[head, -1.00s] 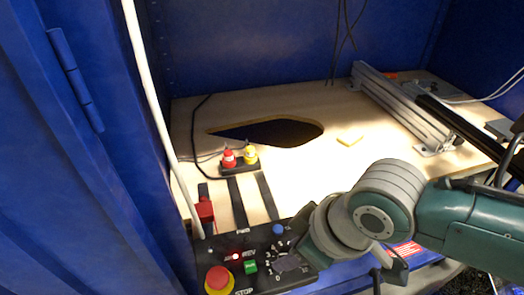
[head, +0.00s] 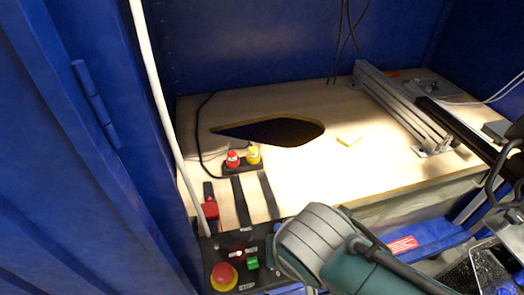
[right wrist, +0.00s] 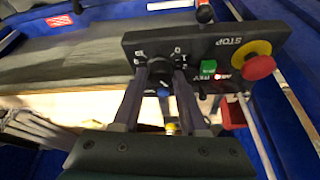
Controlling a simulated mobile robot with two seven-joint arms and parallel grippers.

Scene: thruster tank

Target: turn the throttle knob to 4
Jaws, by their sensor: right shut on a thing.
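The black control panel (head: 222,246) sits at the bottom of the head view, and its face also shows in the right wrist view (right wrist: 222,62). The throttle knob (right wrist: 160,68) is round and black, with white dial marks around it. My right gripper (right wrist: 160,78) has a finger on each side of the knob and is shut on it. Which number the knob points at is too small to read. In the head view my right arm covers the knob and dial. My left gripper is in neither current view.
On the panel are a red stop button (head: 223,275) on yellow, a green button (head: 252,263) and a red light (right wrist: 222,75). A white pole (head: 166,110) rises at left.

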